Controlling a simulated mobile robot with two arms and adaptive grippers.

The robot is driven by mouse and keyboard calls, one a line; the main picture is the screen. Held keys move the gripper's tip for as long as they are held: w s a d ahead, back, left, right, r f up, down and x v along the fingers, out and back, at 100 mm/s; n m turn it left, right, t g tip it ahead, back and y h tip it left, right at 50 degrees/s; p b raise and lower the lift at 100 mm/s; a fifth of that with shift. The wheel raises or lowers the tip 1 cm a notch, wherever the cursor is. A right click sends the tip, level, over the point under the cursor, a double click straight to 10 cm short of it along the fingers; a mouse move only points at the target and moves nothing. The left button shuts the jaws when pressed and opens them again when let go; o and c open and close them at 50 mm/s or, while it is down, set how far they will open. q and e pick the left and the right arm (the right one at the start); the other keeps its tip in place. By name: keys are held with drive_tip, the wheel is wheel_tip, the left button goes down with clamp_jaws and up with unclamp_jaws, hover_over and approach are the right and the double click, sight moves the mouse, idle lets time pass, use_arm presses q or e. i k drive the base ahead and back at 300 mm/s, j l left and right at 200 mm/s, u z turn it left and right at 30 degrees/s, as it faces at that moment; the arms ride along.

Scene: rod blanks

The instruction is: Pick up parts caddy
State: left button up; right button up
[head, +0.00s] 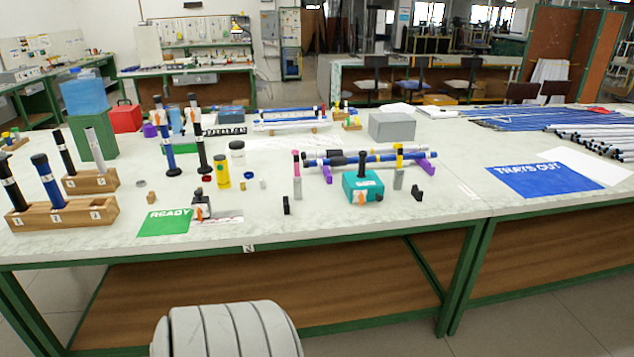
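I cannot tell for certain which object is the parts caddy. A teal block-like holder (355,191) with a dark labelled top and small orange pieces stands near the front middle of the table. A red case (125,117) with a handle stands at the back left. A wooden rack (85,211) with numbered slots holds upright dark rods at the left front, with a smaller wooden rack (90,183) behind it. Neither of my grippers shows in the head view.
The table (400,220) is crowded at left and centre. A green READY mat (166,223) lies at the front, and a blue TRAYS OUT mat (543,182) at the right. Several rods (520,118) lie at the back right.

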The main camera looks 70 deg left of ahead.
sight(362, 177)
drive_tip(key=u, duration=1.85)
drive_tip(key=i+l+u, duration=0.25)
drive_tip(key=i+l, duration=0.15)
drive_tip(key=l, duration=0.2)
drive_tip(key=i+l+u, duration=0.2)
drive_tip(key=i+l, duration=0.25)
drive_tip(key=i, duration=0.3)
drive_tip(key=i+l+u, duration=0.25)
drive_tip(key=i+l, duration=0.3)
drive_tip(key=i, duration=0.15)
drive_tip(key=k+j, duration=0.1)
drive_tip(key=j, duration=0.35)
